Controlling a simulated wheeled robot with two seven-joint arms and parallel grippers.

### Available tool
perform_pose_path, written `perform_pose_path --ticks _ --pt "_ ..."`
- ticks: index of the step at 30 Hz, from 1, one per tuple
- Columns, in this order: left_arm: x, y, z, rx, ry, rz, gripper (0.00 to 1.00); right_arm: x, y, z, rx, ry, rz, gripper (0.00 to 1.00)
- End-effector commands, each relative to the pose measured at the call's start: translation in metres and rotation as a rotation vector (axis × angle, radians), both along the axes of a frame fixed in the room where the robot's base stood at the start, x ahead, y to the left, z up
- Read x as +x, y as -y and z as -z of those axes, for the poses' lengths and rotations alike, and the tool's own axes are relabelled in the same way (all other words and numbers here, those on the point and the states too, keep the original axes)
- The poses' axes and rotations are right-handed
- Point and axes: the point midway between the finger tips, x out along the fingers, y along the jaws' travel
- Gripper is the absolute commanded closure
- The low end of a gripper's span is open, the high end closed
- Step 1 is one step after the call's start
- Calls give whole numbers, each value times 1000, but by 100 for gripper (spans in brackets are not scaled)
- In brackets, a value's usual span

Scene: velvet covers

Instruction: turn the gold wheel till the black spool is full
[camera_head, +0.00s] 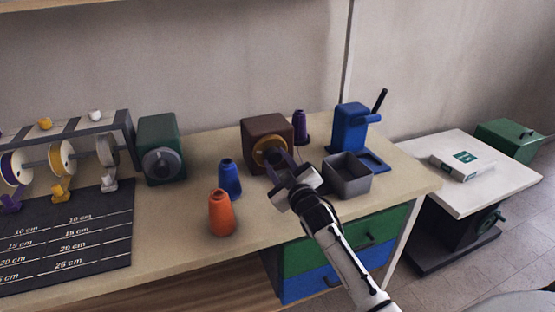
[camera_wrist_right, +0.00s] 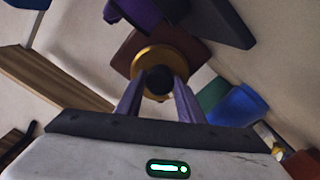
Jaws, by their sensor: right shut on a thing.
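The gold wheel (camera_head: 262,146) is on the front of a brown box (camera_head: 256,128) near the middle of the table. In the right wrist view the gold wheel (camera_wrist_right: 149,56) is a ring around a dark round middle (camera_wrist_right: 159,80). My right gripper (camera_head: 281,166) is at the wheel's front. In the wrist view the right gripper (camera_wrist_right: 158,88) has a finger on either side of the dark middle, shut on the wheel. I cannot pick out the black spool with certainty. My left gripper is not in view.
An orange cone (camera_head: 221,213) and a blue cone (camera_head: 230,180) stand left of my right gripper. A grey open bin (camera_head: 349,184) and a blue stand (camera_head: 350,130) are to its right. A green box (camera_head: 158,136) and thread rack (camera_head: 80,135) stand left.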

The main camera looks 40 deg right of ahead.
Motion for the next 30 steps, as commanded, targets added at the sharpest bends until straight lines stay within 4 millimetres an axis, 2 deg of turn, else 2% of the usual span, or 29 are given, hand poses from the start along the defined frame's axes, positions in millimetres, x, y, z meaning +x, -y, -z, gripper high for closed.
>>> perform_pose_path --ticks 9,23,24,26,30 --pt "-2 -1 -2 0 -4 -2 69 0 0 1 87 18 1 88" --pt "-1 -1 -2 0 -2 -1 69 0 0 2 96 20 1 88" --pt "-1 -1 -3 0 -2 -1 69 0 0 2 96 20 1 59" --pt "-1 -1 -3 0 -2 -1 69 0 0 2 96 21 0 49" --pt "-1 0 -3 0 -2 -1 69 0 0 1 95 20 0 47"
